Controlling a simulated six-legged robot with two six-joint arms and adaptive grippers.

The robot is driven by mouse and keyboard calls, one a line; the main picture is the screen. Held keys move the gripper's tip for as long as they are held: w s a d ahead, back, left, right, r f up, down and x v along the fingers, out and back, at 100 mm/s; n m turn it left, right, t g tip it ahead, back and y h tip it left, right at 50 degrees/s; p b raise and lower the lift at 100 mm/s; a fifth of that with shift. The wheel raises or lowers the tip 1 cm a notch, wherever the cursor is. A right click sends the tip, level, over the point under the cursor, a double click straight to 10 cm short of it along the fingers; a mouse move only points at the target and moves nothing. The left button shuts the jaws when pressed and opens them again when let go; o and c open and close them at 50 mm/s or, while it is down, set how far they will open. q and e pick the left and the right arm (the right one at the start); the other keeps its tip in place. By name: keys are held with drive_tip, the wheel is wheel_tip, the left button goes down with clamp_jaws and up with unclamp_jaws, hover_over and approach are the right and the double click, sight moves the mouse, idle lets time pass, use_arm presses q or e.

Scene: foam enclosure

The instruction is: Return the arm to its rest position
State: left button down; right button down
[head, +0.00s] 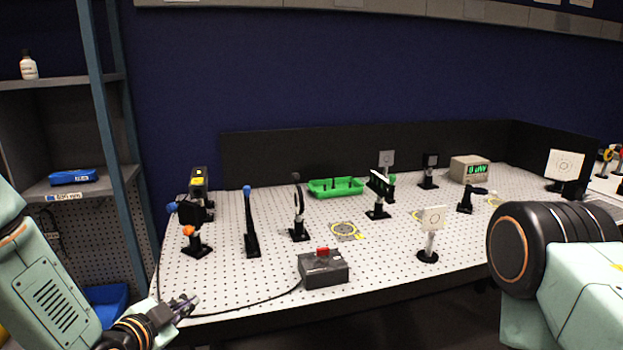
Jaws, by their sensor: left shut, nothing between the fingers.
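My left arm comes in from the lower left, and its gripper (184,306) is shut and empty. It hangs near the front left edge of the white perforated table (245,290), low in the head view. In the picture its fingertips overlap a black cable by the table's front edge; I cannot tell whether they touch. My right arm shows at the lower right as a large black joint and a pale green link. The right gripper is outside the picture.
A black box with a red switch (323,268) sits near the table's front edge. Several posts and optics mounts stand behind it, around a green tray (335,188). A shelf rack (104,120) with a blue case (73,177) stands left.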

use_arm(q)
drive_tip(key=s+f+n+g+y+b, duration=0.1)
drive_tip(key=s+f+n+g+b, duration=0.1)
drive_tip(key=s+f, duration=0.7)
drive_tip(key=s+d+f+n+g+y+b, duration=0.1)
drive_tip(key=s+f+n+g+b, duration=0.2)
drive_tip(key=s+f, duration=0.7)
drive_tip(key=s+f+n+g+y+b, duration=0.1)
drive_tip(key=s+f+n+g, duration=0.5)
drive_tip(key=s, duration=1.3)
wheel_tip(320, 180, down, 4)
drive_tip(key=shift+s+d+f+g+b, duration=0.25)
drive_tip(key=shift+g+b, duration=0.55)
drive_tip(key=shift+g, duration=0.4)
drive_tip(key=shift+s+a+r, duration=0.1)
drive_tip(key=shift+s+a, duration=0.05)
